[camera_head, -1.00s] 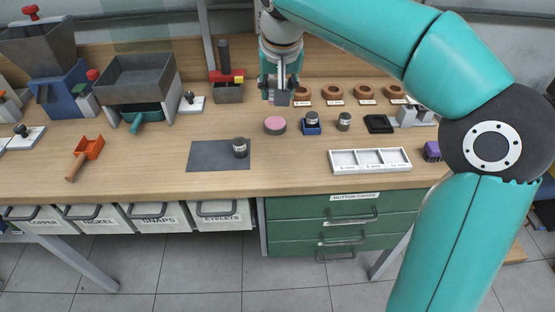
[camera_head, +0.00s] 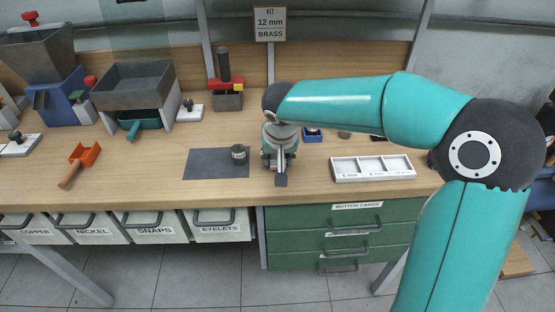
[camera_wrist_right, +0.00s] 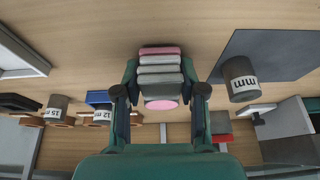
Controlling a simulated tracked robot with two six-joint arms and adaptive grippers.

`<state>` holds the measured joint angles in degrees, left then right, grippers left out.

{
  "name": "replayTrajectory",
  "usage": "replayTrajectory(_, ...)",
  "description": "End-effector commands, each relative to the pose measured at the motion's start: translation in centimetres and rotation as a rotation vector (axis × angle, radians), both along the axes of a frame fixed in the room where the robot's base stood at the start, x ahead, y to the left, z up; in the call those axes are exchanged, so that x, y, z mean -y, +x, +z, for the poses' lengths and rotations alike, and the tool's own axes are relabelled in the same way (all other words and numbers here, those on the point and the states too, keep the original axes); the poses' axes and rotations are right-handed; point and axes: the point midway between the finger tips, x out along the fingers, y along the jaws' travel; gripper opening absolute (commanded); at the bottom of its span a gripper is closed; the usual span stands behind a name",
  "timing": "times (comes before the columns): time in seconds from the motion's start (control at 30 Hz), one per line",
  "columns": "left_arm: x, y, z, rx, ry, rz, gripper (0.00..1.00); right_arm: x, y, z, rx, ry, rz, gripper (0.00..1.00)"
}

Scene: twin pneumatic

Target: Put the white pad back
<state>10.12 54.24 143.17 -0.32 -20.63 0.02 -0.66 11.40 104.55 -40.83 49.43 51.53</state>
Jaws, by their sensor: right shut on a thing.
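My right gripper (camera_head: 280,164) hangs over the bench, just right of the dark mat (camera_head: 205,163). In the right wrist view the gripper (camera_wrist_right: 160,72) is shut on a pale, layered block (camera_wrist_right: 161,78) with a pink strip along one edge. I cannot tell for sure whether this block is the white pad. The block's grey end (camera_head: 281,181) shows below the fingers in the head view. A pink round face (camera_wrist_right: 160,104) shows beyond the block in the wrist view; the arm hides it in the head view. My left gripper is not in view.
A dark cylinder (camera_head: 238,154) stands on the mat. A white three-compartment tray (camera_head: 372,178) lies to the right. A blue holder (camera_head: 313,135) stands behind my arm. An orange scoop (camera_head: 80,163) lies left. A sign reading 12 mm brass (camera_head: 270,23) stands at the back.

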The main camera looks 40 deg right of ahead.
Motion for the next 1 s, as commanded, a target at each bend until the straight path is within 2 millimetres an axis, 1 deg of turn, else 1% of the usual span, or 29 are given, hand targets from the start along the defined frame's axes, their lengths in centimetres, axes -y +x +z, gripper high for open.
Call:
replayTrajectory(0.07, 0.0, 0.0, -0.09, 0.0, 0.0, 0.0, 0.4, 0.04, -0.01, -0.54, 0.001, -0.001, 0.0, 0.03)
replayTrajectory(0.3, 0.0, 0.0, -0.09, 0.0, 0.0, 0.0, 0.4, 0.04, -0.01, -0.56, 0.002, 0.0, -0.001, 0.03)
replayTrajectory(0.4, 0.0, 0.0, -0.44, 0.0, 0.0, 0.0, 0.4, 0.05, -0.01, -0.86, 0.001, 0.0, -0.001, 0.03)
replayTrajectory(0.43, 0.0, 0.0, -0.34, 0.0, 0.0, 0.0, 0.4, 0.06, -0.02, -0.76, 0.001, 0.0, -0.001, 0.44)
replayTrajectory(0.57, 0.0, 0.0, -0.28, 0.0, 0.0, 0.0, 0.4, 0.06, -0.02, -0.7, 0.001, 0.0, -0.001, 0.65)
replayTrajectory(0.87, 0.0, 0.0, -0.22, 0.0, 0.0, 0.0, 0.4, 0.08, -0.04, -0.66, 0.001, 0.0, -0.002, 0.66)
replayTrajectory(0.97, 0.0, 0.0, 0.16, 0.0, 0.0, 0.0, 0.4, 0.09, -0.04, -0.31, 0.001, 0.0, -0.002, 0.66)
replayTrajectory(1.0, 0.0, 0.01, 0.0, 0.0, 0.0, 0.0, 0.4, 0.02, -0.14, -0.12, 0.002, 0.0, -0.002, 0.66)
